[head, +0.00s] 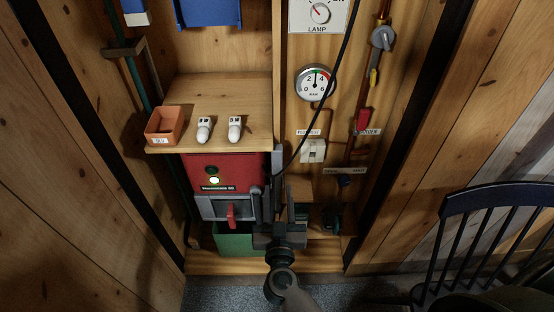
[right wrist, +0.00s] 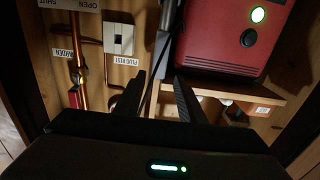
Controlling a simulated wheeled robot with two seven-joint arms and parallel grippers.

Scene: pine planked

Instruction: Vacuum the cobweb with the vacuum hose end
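My right gripper (head: 278,198) is in front of the red machine's right edge, low in the cupboard. Its fingers are apart with nothing clearly held; they also show apart in the right wrist view (right wrist: 158,90). A grey upright piece (head: 278,162), which may be the vacuum hose end, stands just beyond the fingertips. It also shows in the right wrist view (right wrist: 163,45), beyond the finger gap. A thin black hose or cable (head: 327,90) runs from the top down to it. I see no cobweb. My left gripper is not in view.
A wooden shelf (head: 255,92) bears an orange box (head: 165,127) and two white items. Below is the red machine (head: 225,165) with a red handle. A gauge (head: 316,83), a white switch (head: 313,151) and copper pipes are on the right. A dark chair (head: 500,200) stands at far right.

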